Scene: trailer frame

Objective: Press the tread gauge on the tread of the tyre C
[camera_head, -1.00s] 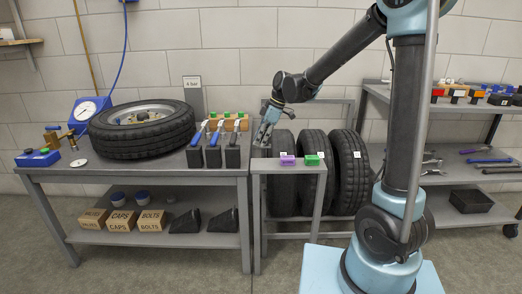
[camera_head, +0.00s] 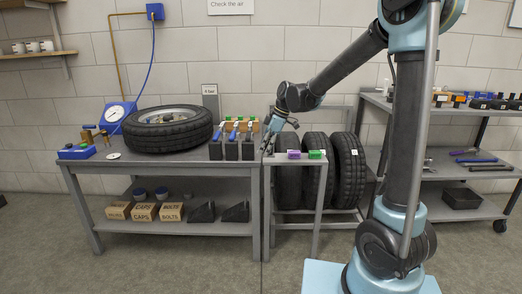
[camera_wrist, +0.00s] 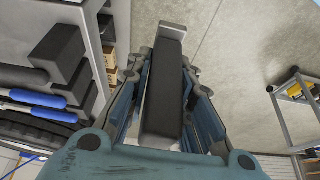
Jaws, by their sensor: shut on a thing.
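My gripper (camera_head: 268,143) hangs over the left end of the small grey stand, near the left tyre (camera_head: 288,186). In the wrist view my gripper (camera_wrist: 165,75) is shut on a long dark grey bar, apparently the tread gauge (camera_wrist: 164,95), which points away from the palm. Three black tyres stand upright side by side in a rack behind the stand: the left one, a middle tyre (camera_head: 314,190) and a right tyre (camera_head: 349,172). White labels show on them, too small to read, so I cannot tell which is C. The gauge appears apart from all the tyres.
A purple block (camera_head: 293,154) and a green block (camera_head: 315,154) sit on the stand (camera_head: 302,161). The workbench (camera_head: 180,164) at left holds a lying tyre (camera_head: 168,130) and blue-handled tools in dark holders (camera_head: 231,150). A tool shelf (camera_head: 450,165) stands at right.

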